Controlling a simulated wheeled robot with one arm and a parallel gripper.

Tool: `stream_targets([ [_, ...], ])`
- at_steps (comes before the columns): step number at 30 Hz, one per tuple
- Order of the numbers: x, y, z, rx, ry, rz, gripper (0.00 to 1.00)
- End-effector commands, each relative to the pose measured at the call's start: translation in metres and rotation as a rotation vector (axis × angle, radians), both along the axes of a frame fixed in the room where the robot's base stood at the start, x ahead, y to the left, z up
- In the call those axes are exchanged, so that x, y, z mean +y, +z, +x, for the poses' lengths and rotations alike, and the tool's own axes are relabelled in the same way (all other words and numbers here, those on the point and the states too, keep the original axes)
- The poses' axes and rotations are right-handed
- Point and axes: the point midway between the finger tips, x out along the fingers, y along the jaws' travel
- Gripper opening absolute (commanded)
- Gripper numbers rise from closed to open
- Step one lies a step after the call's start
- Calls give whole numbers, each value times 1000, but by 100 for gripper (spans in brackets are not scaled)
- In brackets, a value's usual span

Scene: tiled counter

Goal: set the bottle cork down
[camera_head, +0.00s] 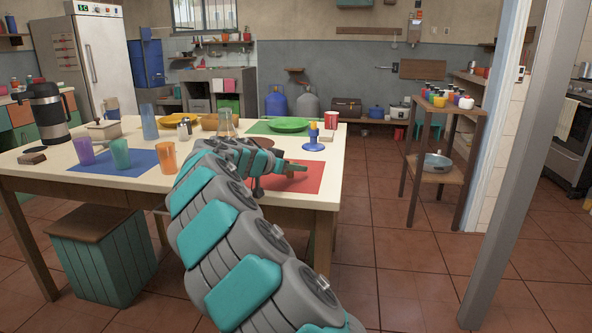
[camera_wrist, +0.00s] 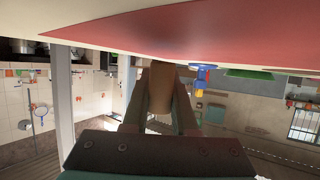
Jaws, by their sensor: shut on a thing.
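The bottle cork (camera_wrist: 161,84) is a plain brown cylinder in the wrist view. My gripper (camera_wrist: 160,100) is shut on it, with one finger on each side. In the head view my gripper (camera_head: 291,169) is over the red mat (camera_head: 309,184) at the table's near right corner; the cork is small and hard to make out there. In the wrist view, which is upside down, the cork's far end meets the edge of the red mat (camera_wrist: 200,35). I cannot tell whether it touches the mat or is just above it.
Left are a blue mat (camera_head: 125,166) with several cups and a glass flask (camera_head: 226,124).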

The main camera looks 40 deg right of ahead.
Motion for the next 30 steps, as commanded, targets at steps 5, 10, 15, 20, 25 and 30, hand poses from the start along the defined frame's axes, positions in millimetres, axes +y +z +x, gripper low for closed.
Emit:
stream_targets([
  [5,-1,-14,-2,3,-3,1,0],
  [10,0,-13,-1,2,-2,1,0],
  [15,0,-17,-1,1,-2,0,0],
  [20,0,-16,-1,1,-2,0,38],
  [25,0,-15,-1,2,-1,0,56],
  [30,0,-16,-1,2,-1,0,56],
])
